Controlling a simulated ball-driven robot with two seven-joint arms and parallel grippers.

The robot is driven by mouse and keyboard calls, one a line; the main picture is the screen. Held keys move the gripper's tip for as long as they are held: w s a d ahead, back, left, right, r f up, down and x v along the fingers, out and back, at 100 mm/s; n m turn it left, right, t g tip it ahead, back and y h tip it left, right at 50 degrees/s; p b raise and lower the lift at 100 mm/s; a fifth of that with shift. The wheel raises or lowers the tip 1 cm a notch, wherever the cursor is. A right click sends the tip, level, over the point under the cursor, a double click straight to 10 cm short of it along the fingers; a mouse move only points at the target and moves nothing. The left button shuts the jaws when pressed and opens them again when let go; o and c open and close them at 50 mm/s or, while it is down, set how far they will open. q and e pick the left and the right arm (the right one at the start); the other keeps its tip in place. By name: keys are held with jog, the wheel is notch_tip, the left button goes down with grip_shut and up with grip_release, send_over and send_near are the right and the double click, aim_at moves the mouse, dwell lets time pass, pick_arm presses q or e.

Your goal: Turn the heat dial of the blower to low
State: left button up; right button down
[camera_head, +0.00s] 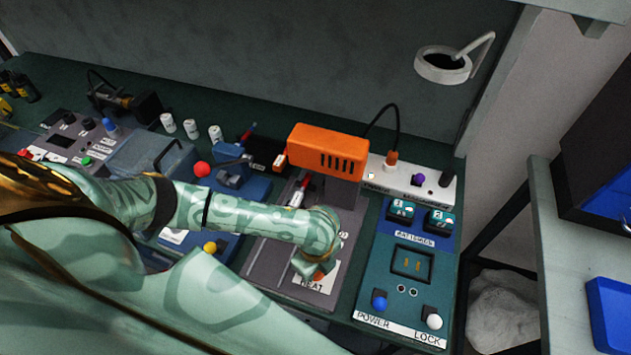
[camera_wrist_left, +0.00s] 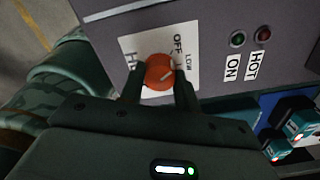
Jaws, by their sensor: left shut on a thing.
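The blower has an orange housing (camera_head: 328,152) above a grey base panel (camera_head: 262,262) on the bench. Its heat dial is an orange-red round knob (camera_wrist_left: 159,72) on a white label with OFF and LOW readable; other lettering is partly covered. The light mark on the knob points up and right in the left wrist view, roughly toward the LOW side; its exact setting I cannot tell. My left gripper (camera_wrist_left: 160,82) is shut on the dial, a finger on each side. In the head view, the left gripper (camera_head: 308,266) is over the HEAT label and partly hides the dial (camera_head: 318,276).
Red and green lamps (camera_wrist_left: 250,37) marked HOT and ON sit beside the label. Right of the blower are a white power strip (camera_head: 412,184) and a teal battery station (camera_head: 385,285) with POWER and LOCK knobs. A blue vise-like tool (camera_head: 232,178) stands left.

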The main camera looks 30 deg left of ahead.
pick_arm(q)
jog(key=m+p, duration=0.2)
jog(key=m, duration=0.1)
jog(key=shift+r, duration=0.15)
jog(key=shift+m+p, duration=0.8)
jog(key=shift+m, duration=0.8)
jog(key=o, duration=1)
notch_tip(320, 180, up, 16)
jog(key=p, duration=0.5)
